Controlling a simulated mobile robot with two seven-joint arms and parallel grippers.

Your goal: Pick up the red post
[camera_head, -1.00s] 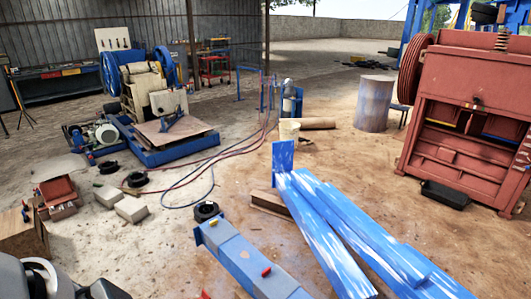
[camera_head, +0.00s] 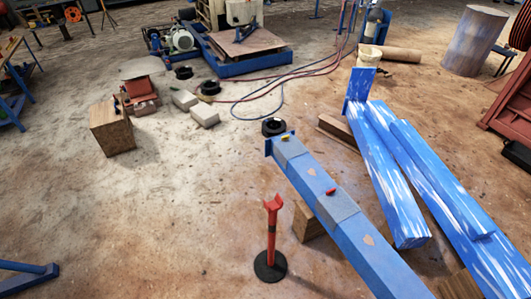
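The red post (camera_head: 272,232) stands upright on a round black base (camera_head: 270,266) on the dirt floor, low in the middle of the view. It has dark bands and a flared red top. It stands just left of a long blue beam (camera_head: 335,210), with a visible gap at its base. Neither of my grippers shows in this view.
Blue and white beams (camera_head: 400,175) lie at the right. A wooden crate (camera_head: 112,128) and pale blocks (camera_head: 203,115) stand at the upper left. Hoses (camera_head: 290,75) cross the floor behind. A blue metal piece (camera_head: 28,272) is at the lower left. Floor left of the post is clear.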

